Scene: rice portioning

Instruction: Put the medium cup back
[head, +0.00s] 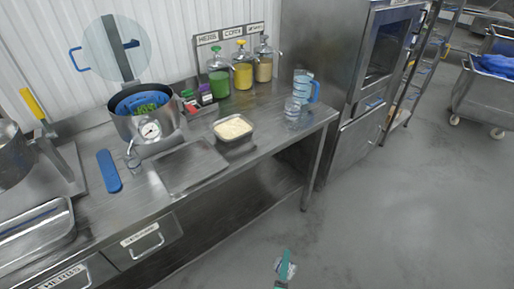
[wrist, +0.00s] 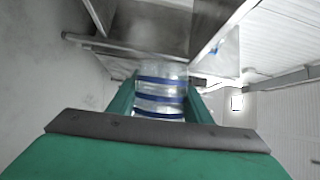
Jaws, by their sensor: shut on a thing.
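A clear cup with blue bands, the medium cup (wrist: 160,95), sits between the two green fingers of my gripper (wrist: 158,103) in the wrist view. My gripper is shut on it. In the head view my gripper (head: 285,264) shows at the bottom edge, over the floor in front of the counter, with only a small part of the cup visible beside the teal finger. On the counter's right end stand a larger clear cup with a blue handle (head: 304,86) and a smaller clear cup (head: 292,110) close in front of it.
The steel counter (head: 262,133) has a bare stretch between the rice tray (head: 233,128) and the clear cups. A pot with a dial (head: 145,120), several pump bottles and a blue-handled tool (head: 109,171) occupy its left and back. A steel oven (head: 345,90) stands to the right.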

